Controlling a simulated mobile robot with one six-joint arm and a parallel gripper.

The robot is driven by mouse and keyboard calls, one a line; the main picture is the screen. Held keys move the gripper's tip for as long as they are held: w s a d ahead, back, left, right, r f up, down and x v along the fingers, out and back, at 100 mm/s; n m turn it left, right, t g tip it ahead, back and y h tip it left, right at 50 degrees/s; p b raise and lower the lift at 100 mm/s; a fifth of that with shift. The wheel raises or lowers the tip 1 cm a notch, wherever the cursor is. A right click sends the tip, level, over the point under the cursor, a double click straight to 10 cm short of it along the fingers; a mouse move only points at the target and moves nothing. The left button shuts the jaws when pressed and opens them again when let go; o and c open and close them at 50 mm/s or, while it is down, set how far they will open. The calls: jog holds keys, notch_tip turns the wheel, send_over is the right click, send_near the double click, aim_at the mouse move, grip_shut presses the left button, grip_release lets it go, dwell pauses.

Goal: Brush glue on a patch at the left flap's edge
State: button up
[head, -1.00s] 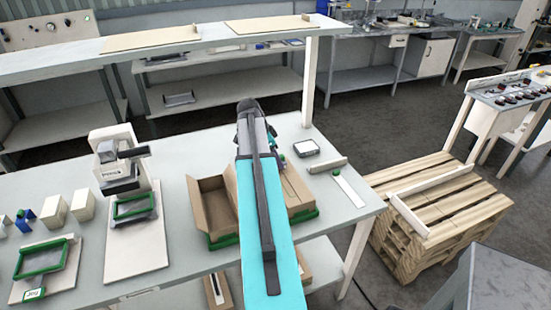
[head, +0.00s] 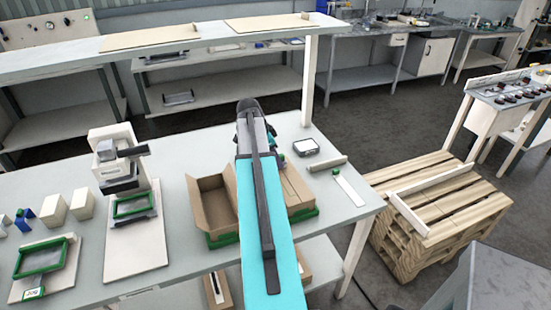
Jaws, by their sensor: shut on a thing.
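An open brown cardboard box (head: 212,209) stands in a green-edged holder (head: 222,241) on the bench. Its left side shows to the left of my arm, and a brown panel (head: 294,187) shows to the right. My teal and grey arm crosses in front of the box's middle. My gripper is hidden behind the arm; only a small dark part of the wrist area shows beside its upper end. I cannot make out a brush, glue, or the edge of the left flap being touched.
A small pale dish (head: 306,147) and a white strip (head: 349,189) lie to the box's right. A white press-like device (head: 120,163) and a green-framed tray (head: 43,258) are to the left. A raised shelf (head: 60,66) runs behind. A wooden pallet (head: 425,210) stands at right.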

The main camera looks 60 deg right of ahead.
jog(key=shift+f, duration=0.35)
dwell(0.5)
jog(key=shift+s, duration=0.1)
jog(key=shift+s+a+b, duration=0.3)
jog(key=shift+s+a, duration=0.2)
jog(key=shift+s, duration=0.1)
jog(key=shift+s+a, duration=0.5)
jog(key=shift+s, duration=0.1)
jog(key=shift+s+a, duration=0.1)
dwell(0.4)
jog(key=shift+s+a, duration=0.4)
jog(key=shift+s, duration=0.15)
dwell(0.3)
jog(key=shift+s+a, duration=0.45)
jog(key=shift+s, duration=0.15)
